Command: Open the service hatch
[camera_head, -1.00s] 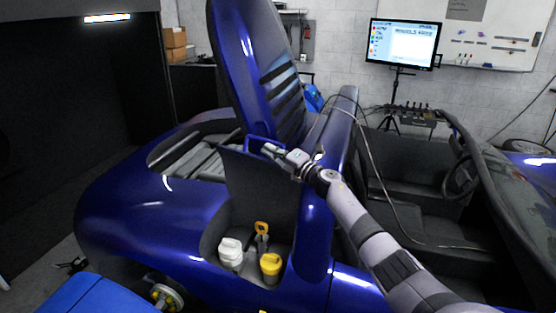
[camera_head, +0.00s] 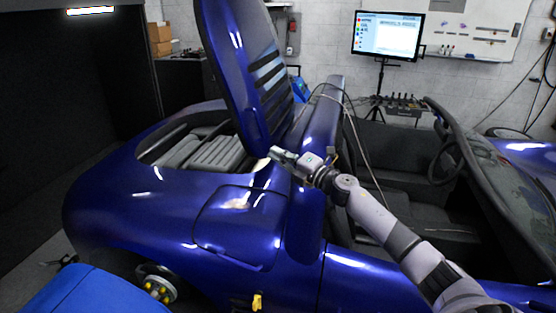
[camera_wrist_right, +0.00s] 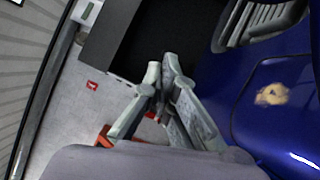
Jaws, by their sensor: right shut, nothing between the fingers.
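The service hatch (camera_head: 240,232) is a blue panel in the car's rear side and lies shut, flush with the body, its outline showing as a dark seam. Part of it also shows at the right of the right wrist view (camera_wrist_right: 258,122). My right gripper (camera_head: 274,153) is above and behind the hatch, near the base of the raised rear lid, apart from the hatch. In the right wrist view its fingers (camera_wrist_right: 164,64) are together and empty. The compartment behind the hatch is hidden. My left gripper is not in view.
The raised blue rear lid (camera_head: 238,65) stands close beside my right gripper. A cable (camera_head: 362,150) hangs over the cabin side. A wheel hub (camera_head: 158,288) and a blue box (camera_head: 80,295) are at lower left. A yellow item (camera_head: 257,303) is below the hatch.

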